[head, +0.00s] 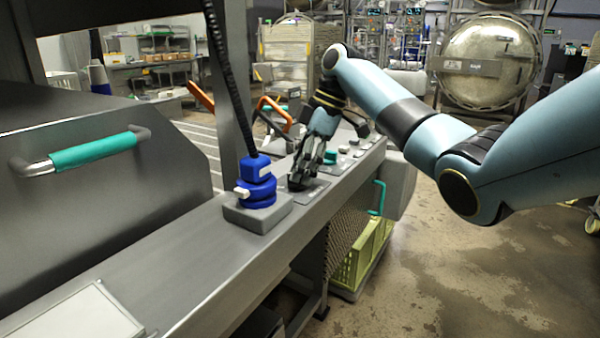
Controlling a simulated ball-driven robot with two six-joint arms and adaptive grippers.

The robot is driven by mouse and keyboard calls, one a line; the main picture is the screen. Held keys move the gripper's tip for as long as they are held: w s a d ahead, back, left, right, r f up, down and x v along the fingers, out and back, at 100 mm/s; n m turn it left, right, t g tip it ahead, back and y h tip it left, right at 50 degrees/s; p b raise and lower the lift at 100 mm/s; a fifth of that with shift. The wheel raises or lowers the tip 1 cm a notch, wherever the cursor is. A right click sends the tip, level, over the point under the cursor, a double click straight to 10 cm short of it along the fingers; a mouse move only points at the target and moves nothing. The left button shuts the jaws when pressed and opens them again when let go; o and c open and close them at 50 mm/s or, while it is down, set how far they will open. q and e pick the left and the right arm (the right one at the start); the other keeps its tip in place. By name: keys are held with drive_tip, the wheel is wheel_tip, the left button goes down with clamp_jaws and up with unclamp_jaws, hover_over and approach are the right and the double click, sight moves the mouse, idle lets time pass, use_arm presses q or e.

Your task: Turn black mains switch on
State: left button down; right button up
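My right gripper (308,168) reaches down from the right arm to a small grey plate (312,193) on the metal ledge. Its fingertips are low, at or just above the plate. A dark shape shows at the fingertips, but I cannot tell the black mains switch from the dark finger parts there, nor its position. The fingers overlap from this angle, so their opening is unclear. My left gripper is not in view.
A blue connector (257,183) with a black cable stands on a grey block left of the gripper. Green and dark controls (347,150) lie beyond it. A teal-handled metal cover (93,151) fills the left. A yellow-green crate (362,262) sits below the ledge.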

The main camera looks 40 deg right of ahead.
drive_tip(key=shift+a+f, duration=0.1)
drive_tip(key=shift+f, duration=0.15)
drive_tip(key=shift+s, duration=0.1)
drive_tip(key=c, duration=0.7)
clamp_jaws()
